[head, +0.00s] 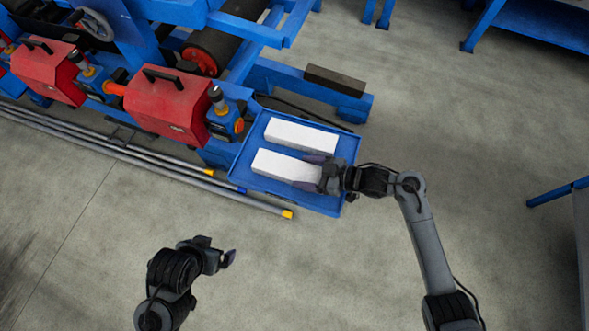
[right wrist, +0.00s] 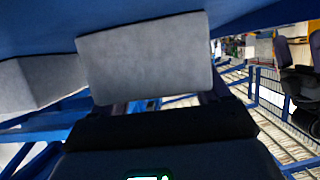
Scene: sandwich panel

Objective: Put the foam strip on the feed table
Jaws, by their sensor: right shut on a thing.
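My right gripper (head: 311,172) is shut on the right end of a white foam strip (head: 280,164), one finger on each long side. In the right wrist view this foam strip (right wrist: 150,58) fills the space ahead of the jaws. It lies over the blue flat table with a low rim (head: 324,208), which appears to be the feed table; I cannot tell whether the strip touches it. A second white foam strip (head: 301,136) is on the same table, parallel and apart; it shows left in the wrist view (right wrist: 35,75). My left gripper (head: 229,258) is away from the table, its jaws unclear.
A blue machine frame with red housings (head: 172,103) stands left of the table. A dark block (head: 335,79) sits on a blue beam behind it. Long rods (head: 150,165) run along the machine's front. The floor in front is clear. A blue rail (head: 555,192) is at right.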

